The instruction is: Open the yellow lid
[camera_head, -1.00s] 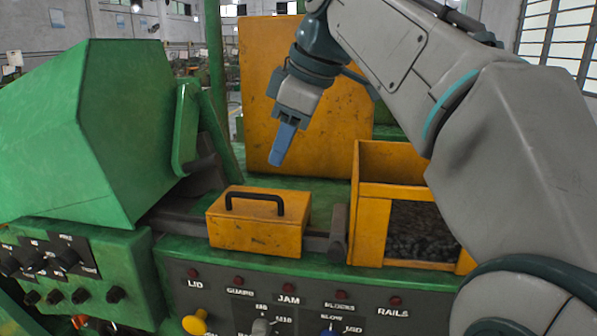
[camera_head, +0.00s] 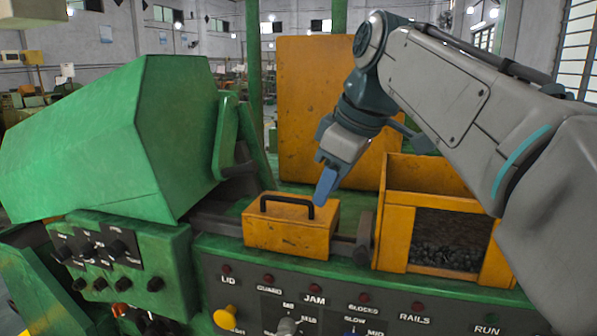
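The yellow lid (camera_head: 290,229) is a box-shaped cover with a black handle (camera_head: 287,203) on top. It sits down on the green machine, left of the yellow bin. My gripper (camera_head: 326,187) has blue fingers and points down, just above and right of the handle's right end in the picture. I see no gap between the fingers from this side, and nothing shows between them. I cannot tell whether the fingers touch the handle or lid.
The open yellow bin (camera_head: 396,236) with dark small pieces stands to the right. A large green guard (camera_head: 130,135) is at left. A tall yellow panel (camera_head: 315,110) stands behind. A control panel (camera_head: 310,300) with knobs and lamps is in front.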

